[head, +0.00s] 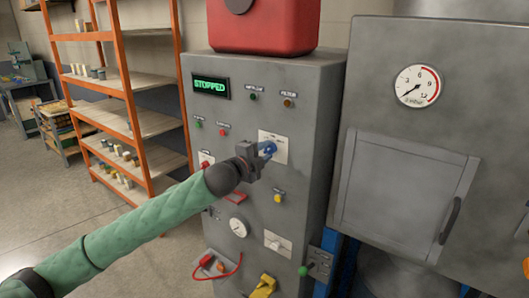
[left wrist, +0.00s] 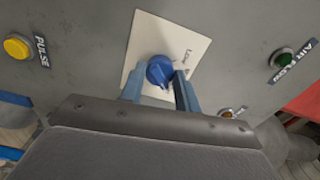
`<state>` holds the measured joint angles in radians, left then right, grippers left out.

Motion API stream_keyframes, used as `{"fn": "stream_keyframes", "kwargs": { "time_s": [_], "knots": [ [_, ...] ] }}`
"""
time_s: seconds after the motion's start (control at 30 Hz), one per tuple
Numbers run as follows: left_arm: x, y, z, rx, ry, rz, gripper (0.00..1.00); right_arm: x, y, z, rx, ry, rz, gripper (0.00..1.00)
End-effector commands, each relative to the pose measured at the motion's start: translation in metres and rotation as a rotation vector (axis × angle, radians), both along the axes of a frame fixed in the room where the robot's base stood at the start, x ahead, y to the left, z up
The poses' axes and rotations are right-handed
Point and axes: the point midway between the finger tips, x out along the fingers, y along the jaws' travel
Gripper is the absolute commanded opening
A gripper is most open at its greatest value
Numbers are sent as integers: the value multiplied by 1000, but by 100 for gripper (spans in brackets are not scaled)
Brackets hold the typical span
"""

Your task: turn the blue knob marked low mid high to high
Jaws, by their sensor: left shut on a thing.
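The blue knob (left wrist: 160,71) sits on a pale label plate (left wrist: 188,30) on the grey cabinet front. In the left wrist view the word "LOW" shows on the plate; the other marks are hidden or too small to read. In the head view the knob (head: 268,148) is partly covered by my left gripper (head: 258,153). My left gripper's two blue fingers (left wrist: 160,92) stand on either side of the knob and are shut on it. The knob's exact pointing is hard to tell. My right gripper is not in view.
A grey door (head: 402,190) is at right, an orange shelf rack (head: 125,85) at left.

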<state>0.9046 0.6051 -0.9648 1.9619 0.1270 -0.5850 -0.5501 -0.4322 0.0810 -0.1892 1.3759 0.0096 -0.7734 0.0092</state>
Motion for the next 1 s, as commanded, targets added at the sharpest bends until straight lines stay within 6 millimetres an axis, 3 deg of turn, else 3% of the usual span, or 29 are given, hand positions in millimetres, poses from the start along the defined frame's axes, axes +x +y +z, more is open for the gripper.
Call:
{"fn": "stream_keyframes", "kwargs": {
  "time_s": [0.5,0.53,0.63,1.0],
  "knots": [
    [0,0,-1,15,-10,0,9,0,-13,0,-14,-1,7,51],
    [0,0,-1,15,-10,0,36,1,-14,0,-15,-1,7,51],
    [0,0,-1,15,-10,0,54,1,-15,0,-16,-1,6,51],
    [-3,2,-1,14,-10,0,54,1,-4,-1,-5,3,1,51]
  ]
}}
